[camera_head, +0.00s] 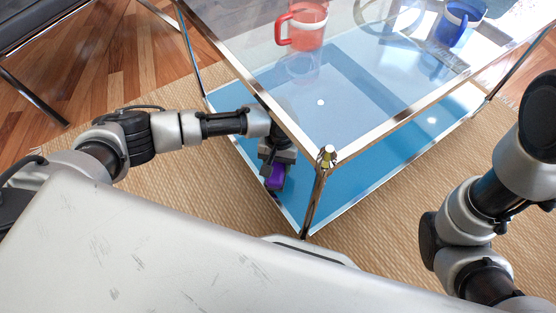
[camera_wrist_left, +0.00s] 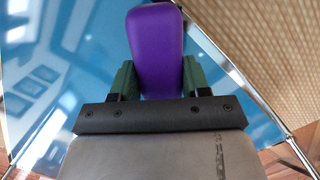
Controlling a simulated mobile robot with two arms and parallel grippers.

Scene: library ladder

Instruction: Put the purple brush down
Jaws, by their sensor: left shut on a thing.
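The purple brush (camera_head: 275,177) is in my left gripper (camera_head: 273,166), near the front left corner of the glass table (camera_head: 350,130). In the left wrist view the purple brush (camera_wrist_left: 156,48) sits between the two green-padded fingers of the left gripper (camera_wrist_left: 156,78), which are shut on it. Behind it lies the blue lower shelf (camera_wrist_left: 60,60). The brush is at the shelf's left edge in the head view; I cannot tell whether it touches the shelf. My right arm shows at the right, but its gripper is out of view.
A red mug (camera_head: 307,27) and a blue mug (camera_head: 452,27) stand on the glass top. A chrome corner post (camera_head: 314,195) rises right of my left gripper. The blue lower shelf (camera_head: 380,165) looks mostly clear. A woven rug (camera_head: 420,200) lies underneath.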

